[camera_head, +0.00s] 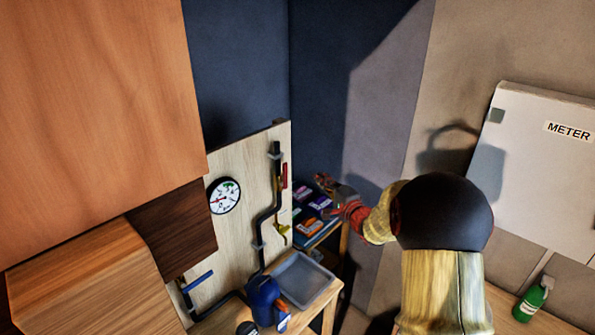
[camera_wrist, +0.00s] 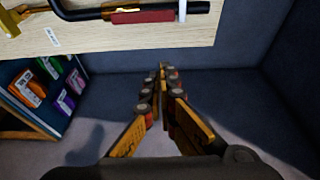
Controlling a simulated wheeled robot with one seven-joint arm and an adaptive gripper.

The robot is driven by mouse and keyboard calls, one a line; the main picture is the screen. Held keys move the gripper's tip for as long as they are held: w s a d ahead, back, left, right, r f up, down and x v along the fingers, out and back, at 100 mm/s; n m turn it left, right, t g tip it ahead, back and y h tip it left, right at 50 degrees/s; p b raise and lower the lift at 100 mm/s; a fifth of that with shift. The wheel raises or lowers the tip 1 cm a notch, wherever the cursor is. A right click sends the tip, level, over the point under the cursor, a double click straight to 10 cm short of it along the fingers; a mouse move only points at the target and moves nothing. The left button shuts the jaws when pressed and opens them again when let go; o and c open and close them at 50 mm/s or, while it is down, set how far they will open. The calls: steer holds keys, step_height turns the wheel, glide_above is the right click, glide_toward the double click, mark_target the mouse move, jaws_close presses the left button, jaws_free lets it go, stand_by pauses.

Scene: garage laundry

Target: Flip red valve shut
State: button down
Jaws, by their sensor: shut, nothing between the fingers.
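The red valve handle (camera_head: 284,176) is on the upright wooden panel (camera_head: 240,165), at the right side by the black pipe. In the wrist view the red handle (camera_wrist: 143,16) lies along the pipe near the top edge, roughly parallel to it. My gripper (camera_head: 322,182) is to the right of the panel, apart from the red handle. In the wrist view my gripper (camera_wrist: 163,72) has its fingers together with nothing between them, beyond the panel's edge. The valve body is hard to make out.
A yellow lever (camera_head: 283,232) and a blue handle (camera_head: 197,281) are also on the panel, with a round gauge (camera_head: 224,196). Coloured boxes (camera_head: 309,227) sit on a shelf behind. A grey tray (camera_head: 325,277) and blue jug (camera_head: 262,300) stand below. A meter box (camera_head: 540,165) is at right.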

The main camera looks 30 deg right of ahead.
mark_target(284, 175)
steer(key=shift+w, duration=0.1)
steer(key=w+a, duration=0.3)
steer(key=w, duration=0.5)
steer(key=shift+w+a, duration=0.25)
steer(key=shift+a, duration=0.15)
steer(key=shift+a+f+b, duration=0.1)
steer(key=shift+b, duration=0.4)
steer(key=shift+a+n+b, duration=0.2)
steer(key=shift+n+b, duration=0.15)
steer(key=shift+n, duration=0.05)
